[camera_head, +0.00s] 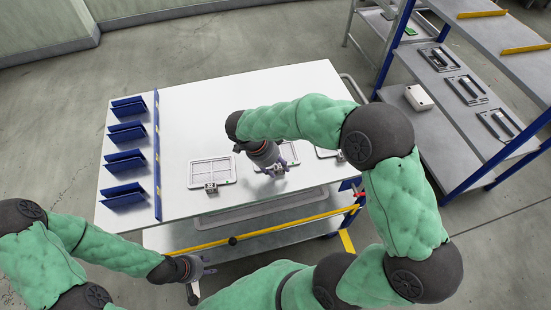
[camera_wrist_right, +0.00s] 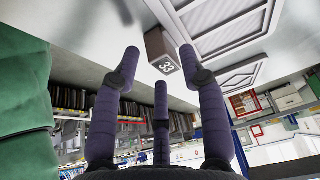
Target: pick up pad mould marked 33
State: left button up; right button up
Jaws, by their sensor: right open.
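The block marked 33 (camera_wrist_right: 164,54) is a small brown-grey cube at the edge of a pale framed panel (camera_wrist_right: 222,22) in the right wrist view. My right gripper (camera_head: 277,169) is low over the table's front middle, above this mould. Its three purple fingers are spread and empty in the right wrist view (camera_wrist_right: 160,70), with the block beyond the fingertips, between them. I cannot tell whether any finger touches it. In the head view the gripper hides much of that mould. My left gripper (camera_head: 202,272) hangs off the table's front left; its finger opening is unclear.
A similar framed mould (camera_head: 212,172) lies left on the white table (camera_head: 205,110), and another (camera_head: 326,152) lies right, partly hidden by my arm. Blue holders (camera_head: 126,160) line the table's left side. A grey shelf rack (camera_head: 455,85) stands at right. The table's back is clear.

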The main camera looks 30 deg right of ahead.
jog(key=shift+x, duration=0.8)
jog(key=shift+r, duration=0.1)
grip_shut()
